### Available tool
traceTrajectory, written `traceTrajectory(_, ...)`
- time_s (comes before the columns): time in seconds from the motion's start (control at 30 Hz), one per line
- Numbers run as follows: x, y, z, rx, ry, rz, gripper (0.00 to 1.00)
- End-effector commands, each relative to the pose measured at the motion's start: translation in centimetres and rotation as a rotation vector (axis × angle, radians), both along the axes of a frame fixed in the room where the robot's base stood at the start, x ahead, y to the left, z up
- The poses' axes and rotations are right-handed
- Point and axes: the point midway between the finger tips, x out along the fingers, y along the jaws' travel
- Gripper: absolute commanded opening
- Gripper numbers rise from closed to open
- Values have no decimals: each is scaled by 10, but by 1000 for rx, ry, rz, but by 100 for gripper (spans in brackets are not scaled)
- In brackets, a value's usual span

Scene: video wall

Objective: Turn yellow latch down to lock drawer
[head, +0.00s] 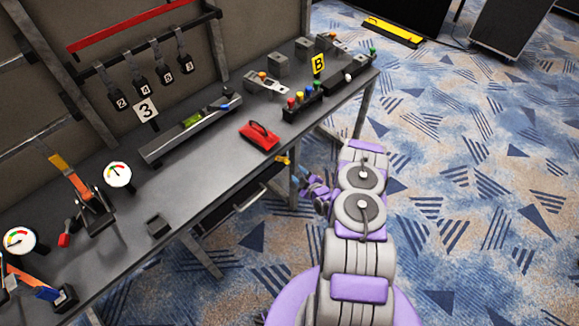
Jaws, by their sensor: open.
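The small yellow latch (282,161) shows at the table's front edge, above the right end of the drawer. It looks roughly sideways, slightly tilted; its exact angle is too small to tell. The dark drawer (232,205) with a light handle (250,199) sits under the tabletop and looks closed or nearly so. My gripper (306,184) is at the end of my purple and grey arm, right of and below the latch. It is open, apart from the latch, and looks empty. My arm hides part of the gripper.
A table leg (293,185) stands close to my gripper. Patterned carpet (470,200) is open to the right.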

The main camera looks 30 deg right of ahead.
Motion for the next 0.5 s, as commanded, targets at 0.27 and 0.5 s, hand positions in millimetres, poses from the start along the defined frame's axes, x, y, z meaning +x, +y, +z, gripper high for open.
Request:
traceTrajectory(0.27, 52, 5, -17, -3, -3, 4, 45)
traceTrajectory(0.5, 77, 6, -23, 0, -3, 2, 45)
